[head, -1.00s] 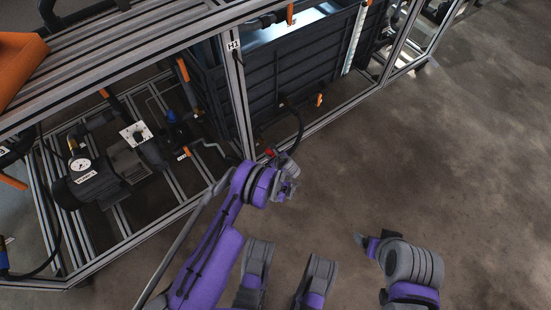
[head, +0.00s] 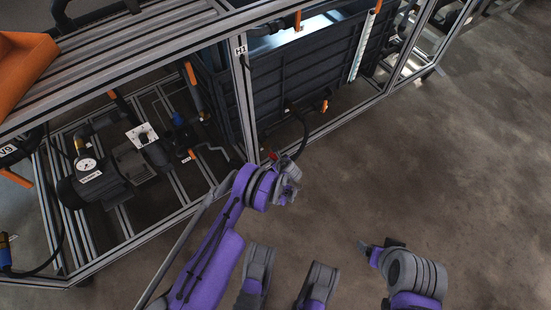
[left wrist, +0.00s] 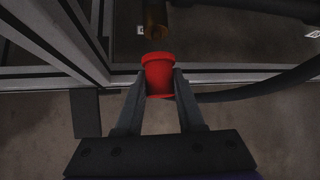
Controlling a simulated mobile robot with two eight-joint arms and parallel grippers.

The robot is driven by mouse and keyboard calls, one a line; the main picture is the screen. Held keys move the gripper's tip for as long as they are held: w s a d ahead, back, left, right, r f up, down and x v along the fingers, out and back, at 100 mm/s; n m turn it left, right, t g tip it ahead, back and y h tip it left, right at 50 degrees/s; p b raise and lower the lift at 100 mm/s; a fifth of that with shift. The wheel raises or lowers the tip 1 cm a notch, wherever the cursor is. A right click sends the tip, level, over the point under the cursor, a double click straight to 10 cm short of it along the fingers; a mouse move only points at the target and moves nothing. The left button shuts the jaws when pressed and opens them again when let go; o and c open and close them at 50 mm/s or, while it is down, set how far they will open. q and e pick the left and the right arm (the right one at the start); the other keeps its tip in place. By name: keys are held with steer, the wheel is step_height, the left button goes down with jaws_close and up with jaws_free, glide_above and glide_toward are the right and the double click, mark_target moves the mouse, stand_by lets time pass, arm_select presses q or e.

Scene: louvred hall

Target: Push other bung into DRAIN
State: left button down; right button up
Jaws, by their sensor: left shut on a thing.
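My left gripper (left wrist: 160,88) is shut on a red bung (left wrist: 159,72), its fingers on either side of it in the left wrist view. A brass-coloured pipe end (left wrist: 155,18) is just beyond the bung, with a small gap between them; no DRAIN lettering is readable. In the head view the left gripper (head: 279,163) is low beside the frame, and only a speck of the red bung (head: 272,155) shows. My right gripper (head: 367,249) hangs over bare floor at the lower right; its finger opening is unclear.
A dark ribbed tank (head: 290,75) stands inside an aluminium frame (head: 243,100). A black hose (head: 304,128) curves down close to the left gripper. A pump (head: 100,180) with a gauge (head: 86,164) sits on the left. The concrete floor (head: 460,160) is clear on the right.

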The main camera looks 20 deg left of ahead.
arm_select(q)
steer(key=shift+w+a, duration=0.1)
steer(key=shift+w+a, duration=0.8)
steer(key=shift+a, duration=0.25)
steer(key=shift+c, duration=2.2)
jaws_free()
steer(key=s+d+r+p, duration=0.2)
steer(key=s+d, duration=0.2)
steer(key=shift+s+d+r, duration=0.25)
steer(key=shift+d+r, duration=0.1)
steer(key=shift+r, duration=0.05)
steer(key=p+v, duration=0.2)
steer(key=v, duration=0.8)
steer(key=shift+s+d+r+p, duration=0.2)
steer(key=shift+s+r+p, duration=0.05)
steer(key=shift+p, duration=0.05)
